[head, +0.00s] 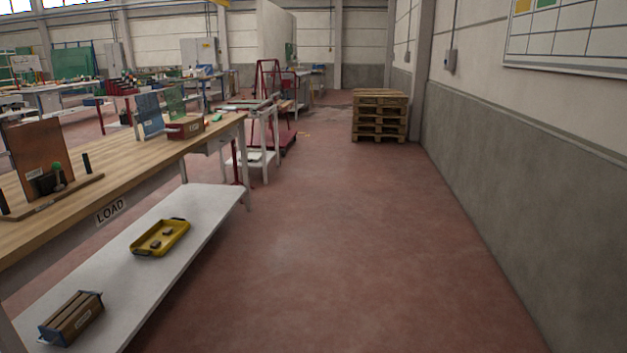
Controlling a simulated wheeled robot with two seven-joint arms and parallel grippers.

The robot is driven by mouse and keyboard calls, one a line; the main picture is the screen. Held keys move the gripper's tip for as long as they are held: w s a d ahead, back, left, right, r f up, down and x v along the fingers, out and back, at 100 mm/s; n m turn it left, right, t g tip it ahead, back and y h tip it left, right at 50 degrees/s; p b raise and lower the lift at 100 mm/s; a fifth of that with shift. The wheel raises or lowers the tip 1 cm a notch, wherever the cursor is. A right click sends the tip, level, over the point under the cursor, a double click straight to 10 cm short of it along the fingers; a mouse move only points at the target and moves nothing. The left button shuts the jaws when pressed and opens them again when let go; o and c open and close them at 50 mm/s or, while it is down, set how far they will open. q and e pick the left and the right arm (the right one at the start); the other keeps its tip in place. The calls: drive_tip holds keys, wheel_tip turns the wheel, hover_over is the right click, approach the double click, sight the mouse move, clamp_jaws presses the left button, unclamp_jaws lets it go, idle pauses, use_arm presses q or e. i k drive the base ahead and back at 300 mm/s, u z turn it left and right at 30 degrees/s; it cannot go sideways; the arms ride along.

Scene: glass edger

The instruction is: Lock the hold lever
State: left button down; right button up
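A small upright lever with a green knob (57,167) stands on the wooden bench (135,160) at the left of the head view. It sits by a dark block (43,184) on a low wooden base (80,192), in front of an upright brown panel (38,145). It may be the hold lever; its label is too small to read. I cannot tell whether it is locked. Neither of my grippers is in view.
A white lower shelf (200,208) holds a yellow tray (176,234) and a wooden crate (75,318). A red rack (184,128) with upright sheets stands farther along the bench. Pallets (379,125) stand by the right wall. The red floor between is clear.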

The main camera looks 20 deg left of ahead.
sight(56, 166)
drive_tip(key=u, duration=0.4)
drive_tip(key=i, duration=2.3)
drive_tip(key=u, duration=2.1)
drive_tip(key=i, duration=1.3)
drive_tip(key=u, duration=0.85)
